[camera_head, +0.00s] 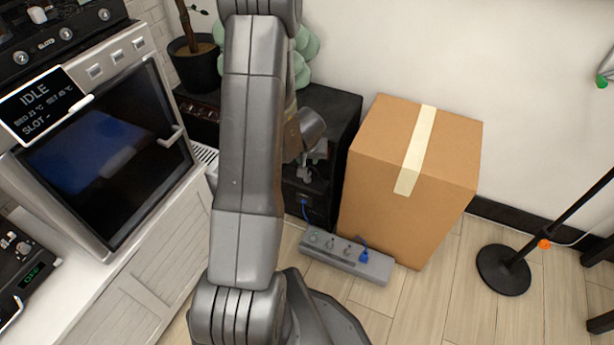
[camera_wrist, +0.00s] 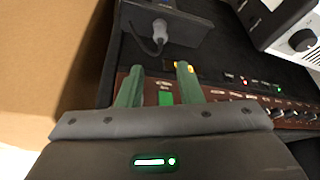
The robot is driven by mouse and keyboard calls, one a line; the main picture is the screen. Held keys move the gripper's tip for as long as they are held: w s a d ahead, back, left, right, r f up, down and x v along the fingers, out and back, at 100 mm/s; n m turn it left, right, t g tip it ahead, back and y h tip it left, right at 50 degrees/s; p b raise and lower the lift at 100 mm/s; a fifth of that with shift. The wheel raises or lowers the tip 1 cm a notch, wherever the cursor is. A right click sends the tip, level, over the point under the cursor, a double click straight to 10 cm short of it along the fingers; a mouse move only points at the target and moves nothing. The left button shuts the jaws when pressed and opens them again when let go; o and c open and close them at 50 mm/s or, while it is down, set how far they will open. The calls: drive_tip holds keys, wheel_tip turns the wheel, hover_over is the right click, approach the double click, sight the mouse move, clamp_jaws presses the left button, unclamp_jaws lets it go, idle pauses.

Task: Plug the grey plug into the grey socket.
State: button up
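A grey plug (camera_wrist: 160,33) on a dark cable shows at the top of the wrist view, against a dark grey panel (camera_wrist: 188,25). I cannot tell whether it is seated in anything there. My gripper (camera_wrist: 160,75) has two green fingers, apart, with nothing visible between them; the plug is beyond the fingertips, not touched. In the head view, a grey power strip (camera_head: 345,262) lies on the floor with several sockets and a blue plug (camera_head: 363,256) at its right part. I cannot make out which socket is the grey one. My arm hides much of the middle.
A cardboard box (camera_head: 395,215) stands right of the black cabinet (camera_head: 338,110), close behind the strip. A device with knobs and small lights (camera_wrist: 262,103) lies beyond the fingers. A stand's round base (camera_head: 503,270) is on the floor at right. Floor in front of the strip is partly clear.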

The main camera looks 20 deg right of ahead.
sight(308, 172)
drive_tip(key=b+x, duration=0.5)
drive_tip(key=x, duration=0.3)
drive_tip(key=shift+w+f, duration=0.1)
drive_tip(key=shift+f, duration=0.1)
drive_tip(key=b+x, duration=0.1)
drive_tip(key=x, duration=0.1)
drive_tip(key=b+x, duration=0.2)
drive_tip(key=shift+f, duration=0.15)
drive_tip(key=shift+w+f+b, duration=0.1)
drive_tip(key=shift+f+b, duration=0.2)
drive_tip(key=shift+f, duration=0.2)
drive_tip(key=c, duration=0.7)
